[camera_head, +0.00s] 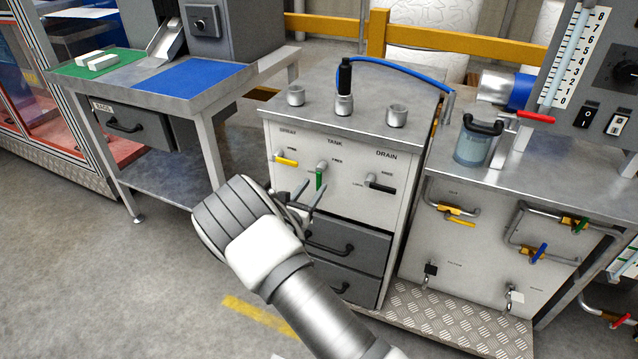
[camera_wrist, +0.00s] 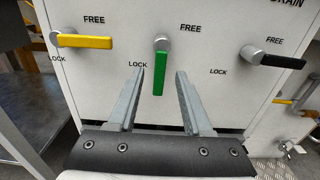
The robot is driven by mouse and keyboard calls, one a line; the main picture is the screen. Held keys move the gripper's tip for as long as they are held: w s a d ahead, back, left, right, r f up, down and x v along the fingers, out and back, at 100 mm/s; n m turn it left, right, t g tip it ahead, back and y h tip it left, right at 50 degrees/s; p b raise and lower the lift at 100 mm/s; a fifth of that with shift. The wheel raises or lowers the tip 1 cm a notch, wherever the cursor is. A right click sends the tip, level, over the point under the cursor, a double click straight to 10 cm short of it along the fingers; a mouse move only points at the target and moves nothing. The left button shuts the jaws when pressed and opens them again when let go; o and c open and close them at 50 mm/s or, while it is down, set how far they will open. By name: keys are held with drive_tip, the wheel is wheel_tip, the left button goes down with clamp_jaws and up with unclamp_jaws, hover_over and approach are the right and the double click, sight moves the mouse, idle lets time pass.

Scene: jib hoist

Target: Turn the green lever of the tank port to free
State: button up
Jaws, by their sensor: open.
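The green lever (camera_wrist: 159,72) hangs straight down from its round grey pivot (camera_wrist: 162,42) on the white panel, under the TANK label in the head view. The word LOCK is at its lower left and FREE at its upper right. The lever also shows in the head view (camera_head: 319,179). My gripper (camera_wrist: 160,76) is open and empty, with one finger on each side of the lever as the wrist view sees it. It also shows in the head view (camera_head: 313,185), just in front of the panel. I cannot tell whether the fingertips reach past the lever.
A yellow lever (camera_wrist: 85,41) to the left and a black lever (camera_wrist: 280,61) to the right both point right. Dark drawers with handles (camera_head: 330,248) lie below the panel. A dark bottle (camera_head: 345,76) and a blue hose (camera_head: 400,67) are on top of the cabinet.

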sight(318, 180)
drive_tip(key=shift+b+x, duration=0.35)
drive_tip(key=shift+x, duration=1.95)
drive_tip(key=shift+c, duration=0.2)
clamp_jaws()
